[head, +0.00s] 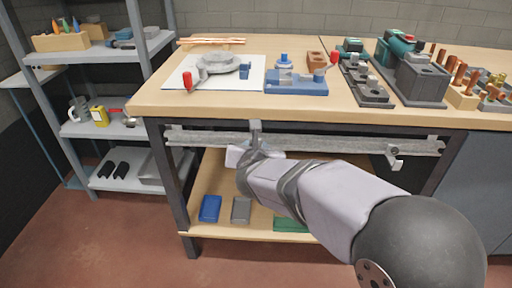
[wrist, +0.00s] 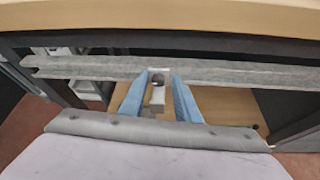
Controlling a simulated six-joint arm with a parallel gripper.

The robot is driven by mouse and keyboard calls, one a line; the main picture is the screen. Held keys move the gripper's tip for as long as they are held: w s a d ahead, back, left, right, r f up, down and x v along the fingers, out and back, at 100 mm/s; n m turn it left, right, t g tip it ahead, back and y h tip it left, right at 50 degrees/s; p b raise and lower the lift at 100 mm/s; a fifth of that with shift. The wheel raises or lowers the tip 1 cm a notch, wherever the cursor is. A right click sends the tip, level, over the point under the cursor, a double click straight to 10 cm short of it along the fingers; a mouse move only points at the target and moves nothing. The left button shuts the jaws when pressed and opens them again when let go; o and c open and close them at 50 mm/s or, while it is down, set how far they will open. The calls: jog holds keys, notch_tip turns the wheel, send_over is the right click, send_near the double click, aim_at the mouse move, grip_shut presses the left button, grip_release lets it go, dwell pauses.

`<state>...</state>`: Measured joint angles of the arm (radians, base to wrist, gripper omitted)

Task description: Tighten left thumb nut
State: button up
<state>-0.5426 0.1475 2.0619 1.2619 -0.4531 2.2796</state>
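A grey metal rail (head: 320,144) runs along the front of the workbench below its top. A left bracket (head: 256,130) hangs on it, and a right bracket (head: 394,155) sits near its right end. My gripper (head: 245,153) is at the left bracket, just below the rail. In the wrist view, my two blue fingers (wrist: 159,85) stand apart on either side of the left bracket (wrist: 157,94), which shows a dark round hole. Narrow gaps seem to show between fingers and bracket; contact cannot be made out. The left thumb nut cannot be told apart from the bracket.
The workbench top (head: 300,112) overhangs the rail closely above my gripper. On it are a white sheet (head: 188,77), a blue fixture (head: 297,86) and dark machines. A lower shelf (head: 215,182) holds a blue box (head: 210,208) and others. A grey rack (head: 88,58) stands left.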

jog(key=shift+p+v, duration=0.65)
jog(key=shift+v, duration=1.85)
